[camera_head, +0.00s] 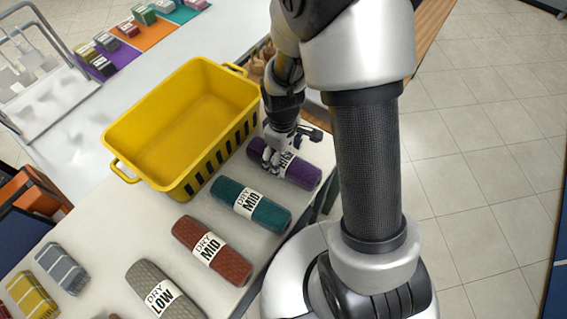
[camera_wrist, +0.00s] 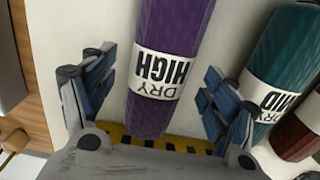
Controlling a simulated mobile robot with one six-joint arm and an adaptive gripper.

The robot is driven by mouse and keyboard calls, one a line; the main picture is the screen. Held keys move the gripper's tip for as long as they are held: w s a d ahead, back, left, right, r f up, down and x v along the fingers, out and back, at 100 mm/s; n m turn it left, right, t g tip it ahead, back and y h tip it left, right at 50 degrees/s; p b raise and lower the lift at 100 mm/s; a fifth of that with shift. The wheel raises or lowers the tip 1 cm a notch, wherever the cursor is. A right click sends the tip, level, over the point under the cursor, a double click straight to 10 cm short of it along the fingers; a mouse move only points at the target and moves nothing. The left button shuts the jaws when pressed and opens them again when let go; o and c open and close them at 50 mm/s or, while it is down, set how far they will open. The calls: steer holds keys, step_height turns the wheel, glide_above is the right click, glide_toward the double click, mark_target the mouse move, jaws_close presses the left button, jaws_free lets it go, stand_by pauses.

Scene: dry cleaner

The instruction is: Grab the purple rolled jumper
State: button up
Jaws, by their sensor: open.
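The purple rolled jumper (camera_head: 297,171) lies on the white table beside the yellow basket, with a white paper band around it. In the wrist view the purple roll (camera_wrist: 178,30) runs lengthwise between my fingers, and its band reads "DRY HIGH". My gripper (camera_wrist: 155,85) is open, with one finger on each side of the roll and a visible gap to both. In the head view my gripper (camera_head: 282,155) is over the roll and hides part of its middle.
A teal roll (camera_head: 251,205) marked "DRY MID" lies close beside the purple one. A red roll (camera_head: 212,250) and a grey roll (camera_head: 163,291) follow along the table. The empty yellow basket (camera_head: 152,116) stands behind them. Folded items lie on coloured mats at the back.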

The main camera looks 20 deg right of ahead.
mark_target(283, 161)
step_height(283, 161, down, 4)
steer(key=shift+s+d+r+b, duration=0.1)
steer(key=shift+s+b, duration=0.05)
steer(key=shift+b, duration=0.45)
steer(key=shift+r, duration=0.1)
steer(key=shift+c, duration=0.5)
steer(key=c, duration=1.4)
steer(key=shift+o, duration=0.2)
steer(key=shift+r, duration=0.1)
